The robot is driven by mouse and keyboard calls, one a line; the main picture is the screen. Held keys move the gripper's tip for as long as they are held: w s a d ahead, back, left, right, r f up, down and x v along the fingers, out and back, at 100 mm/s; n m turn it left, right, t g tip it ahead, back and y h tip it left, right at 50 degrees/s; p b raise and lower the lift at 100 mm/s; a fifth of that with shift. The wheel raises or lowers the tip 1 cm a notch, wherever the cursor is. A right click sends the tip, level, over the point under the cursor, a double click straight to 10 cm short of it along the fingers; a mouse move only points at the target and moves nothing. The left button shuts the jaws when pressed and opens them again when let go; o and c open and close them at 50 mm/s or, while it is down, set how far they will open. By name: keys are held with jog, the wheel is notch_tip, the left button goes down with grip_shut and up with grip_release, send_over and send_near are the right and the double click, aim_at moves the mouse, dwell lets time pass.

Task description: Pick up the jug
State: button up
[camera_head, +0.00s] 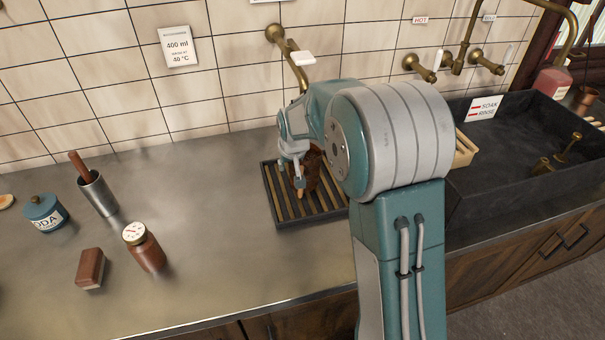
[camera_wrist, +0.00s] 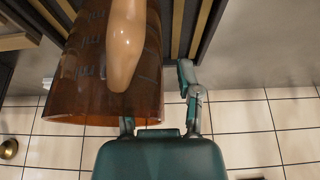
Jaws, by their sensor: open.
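The jug is a brown, see-through vessel with measuring marks and a smooth tan handle. In the head view the jug (camera_head: 314,168) stands on a dark slatted rack, mostly hidden behind my gripper (camera_head: 298,178). In the wrist view the jug (camera_wrist: 82,75) fills the upper left, with its handle (camera_wrist: 125,45) towards the camera. My gripper is open and close beside the jug. One finger shows to the right of the jug; the other is largely hidden by the jug. I cannot tell whether either finger touches it.
The slatted rack (camera_head: 284,218) lies on the steel counter (camera_head: 210,250). A brass tap (camera_head: 298,68) is on the wall behind it. A dark sink (camera_head: 520,150) is to the right. A metal cup (camera_head: 98,193), a lidded brown jar (camera_head: 146,250) and a brown block (camera_head: 90,268) stand left.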

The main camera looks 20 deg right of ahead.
jog(key=shift+c, duration=0.3)
grip_shut()
jog(key=shift+r, duration=0.25)
jog(key=shift+r, duration=1.5)
jog(key=s+r, duration=0.9)
jog(key=s, duration=0.5)
jog(key=shift+d+r, duration=0.3)
jog(key=shift+d, duration=0.1)
dwell(2.1)
